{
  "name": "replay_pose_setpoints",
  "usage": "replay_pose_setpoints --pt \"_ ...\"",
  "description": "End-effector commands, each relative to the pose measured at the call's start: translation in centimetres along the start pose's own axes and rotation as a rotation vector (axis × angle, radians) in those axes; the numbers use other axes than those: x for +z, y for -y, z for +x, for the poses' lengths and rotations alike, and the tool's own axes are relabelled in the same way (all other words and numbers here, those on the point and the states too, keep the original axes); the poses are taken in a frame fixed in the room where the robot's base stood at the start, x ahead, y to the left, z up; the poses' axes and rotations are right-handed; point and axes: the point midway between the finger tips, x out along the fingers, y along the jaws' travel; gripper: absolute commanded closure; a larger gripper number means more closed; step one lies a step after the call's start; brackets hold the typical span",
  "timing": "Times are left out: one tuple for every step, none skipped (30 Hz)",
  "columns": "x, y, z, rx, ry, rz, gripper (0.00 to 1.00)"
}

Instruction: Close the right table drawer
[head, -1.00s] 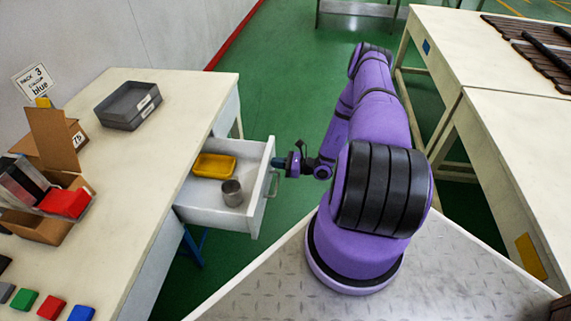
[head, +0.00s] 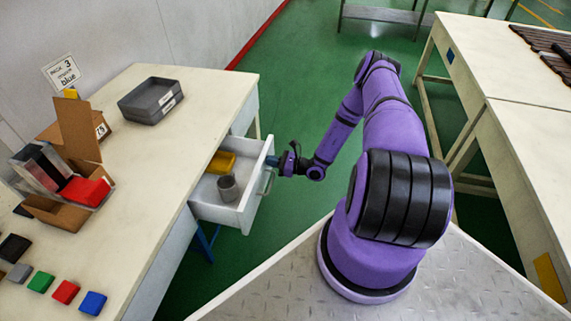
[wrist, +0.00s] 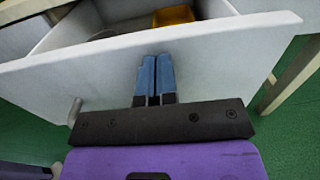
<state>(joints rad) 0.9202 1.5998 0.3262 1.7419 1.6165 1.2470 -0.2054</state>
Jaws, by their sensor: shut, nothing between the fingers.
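The white table drawer (head: 246,211) juts out from the right side of the left table (head: 185,140), partly open. Inside it are a yellow tray (head: 222,161) and a grey metal cup (head: 228,187). My gripper (head: 275,162) is at the drawer's front panel, near the handle (head: 266,183). In the wrist view my blue fingertips (wrist: 156,78) are shut with nothing between them and lie against the outer face of the drawer front (wrist: 215,65). The yellow tray (wrist: 173,15) shows beyond the panel's top edge.
Another pale table (head: 525,120) stands at the right. Green floor lies between the tables.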

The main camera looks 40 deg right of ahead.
Motion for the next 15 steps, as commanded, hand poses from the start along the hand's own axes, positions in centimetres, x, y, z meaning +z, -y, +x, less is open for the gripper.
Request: replay_pose_setpoints --pt "0.0 -0.1 1.5 0.002 0.003 0.0 1.0" --pt "0.0 -0.1 2.4 0.003 0.002 0.0 1.0" --pt "0.0 -0.1 3.5 0.003 0.002 0.0 1.0" --pt "0.0 -0.1 4.3 0.002 0.003 0.0 1.0" --pt "0.0 -0.1 5.2 0.003 0.002 -0.001 1.0" --pt "0.0 -0.1 6.3 0.003 0.002 -0.001 1.0" --pt "0.0 -0.1 7.1 0.002 0.002 0.0 1.0" --pt "0.0 -0.1 7.9 0.002 0.002 0.0 1.0" --pt "0.0 -0.1 9.1 0.003 0.002 -0.001 1.0" --pt "0.0 -0.1 9.8 0.003 0.002 -0.001 1.0" --pt "0.0 -0.1 10.6 0.002 0.002 -0.001 1.0" --pt "0.0 -0.1 11.6 0.002 0.002 -0.001 1.0" --pt "0.0 -0.1 12.3 0.002 0.002 -0.001 1.0" --pt "0.0 -0.1 12.9 0.002 0.002 -0.001 1.0" --pt "0.0 -0.1 13.8 0.002 0.001 0.0 1.0"
